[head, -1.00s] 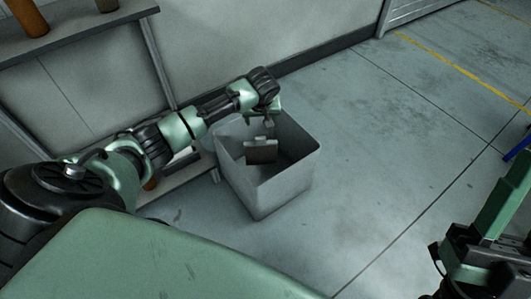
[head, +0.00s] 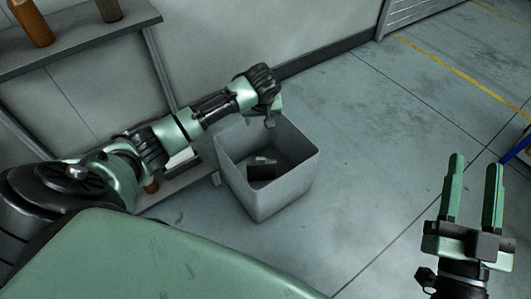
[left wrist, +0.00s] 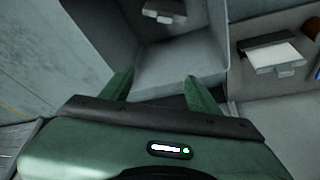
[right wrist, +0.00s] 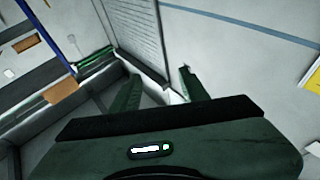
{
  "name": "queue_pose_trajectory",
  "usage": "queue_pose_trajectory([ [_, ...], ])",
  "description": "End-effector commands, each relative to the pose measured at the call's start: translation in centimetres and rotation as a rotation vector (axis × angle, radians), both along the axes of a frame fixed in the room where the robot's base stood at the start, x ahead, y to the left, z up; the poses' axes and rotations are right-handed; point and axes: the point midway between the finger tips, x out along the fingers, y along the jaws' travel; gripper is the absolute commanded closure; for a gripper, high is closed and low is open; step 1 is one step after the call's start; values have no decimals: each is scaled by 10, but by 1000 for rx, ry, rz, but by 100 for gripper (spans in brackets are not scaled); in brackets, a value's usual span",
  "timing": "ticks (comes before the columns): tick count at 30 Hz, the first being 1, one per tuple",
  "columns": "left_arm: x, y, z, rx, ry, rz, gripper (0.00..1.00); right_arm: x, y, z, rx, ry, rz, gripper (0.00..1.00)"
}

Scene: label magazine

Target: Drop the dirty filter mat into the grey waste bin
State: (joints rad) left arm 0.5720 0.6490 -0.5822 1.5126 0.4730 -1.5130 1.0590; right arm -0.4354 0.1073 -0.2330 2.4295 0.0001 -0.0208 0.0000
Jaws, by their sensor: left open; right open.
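The grey waste bin (head: 285,194) stands on the floor in the middle of the head view, open at the top. The dark filter mat (head: 262,171), with a lighter piece at its upper edge, is inside the bin, low between its walls. My left gripper (head: 270,118) is over the bin's back rim, above the mat and apart from it. In the left wrist view its fingers (left wrist: 159,85) are spread and empty, with the bin's pale inside beyond. My right gripper (head: 475,165) is open and empty at the lower right, well away from the bin.
A shelf unit (head: 80,36) with brown cylinders (head: 30,22) stands at the left against the wall; its low shelf (head: 178,187) is beside the bin. The floor (head: 400,130) right of the bin is clear. A blue leg (head: 519,148) shows at the right edge.

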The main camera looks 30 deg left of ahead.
Motion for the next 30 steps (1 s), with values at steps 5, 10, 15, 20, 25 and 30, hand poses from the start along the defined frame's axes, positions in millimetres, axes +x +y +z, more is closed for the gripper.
queue_pose_trajectory([
  [5, -4, -3, 14, 0, 0, 1, 39, 8, -2, -26, -40, 147, -9, 55],
  [10, -6, -5, 19, 0, 0, 1, 39, 10, -3, -41, -59, 218, -13, 55],
  [15, -7, -5, 20, 0, 0, 1, 39, 11, -3, -44, -64, 233, -13, 55],
  [20, -7, -5, 20, 0, 0, 1, 39, 11, -3, -44, -63, 233, -13, 55],
  [25, -7, -5, 19, -1, -1, 0, 39, 11, -3, -44, -63, 232, -13, 55],
  [30, -7, -41, 7, -35, -52, -121, 39, 11, -3, -44, -63, 231, -13, 55],
])
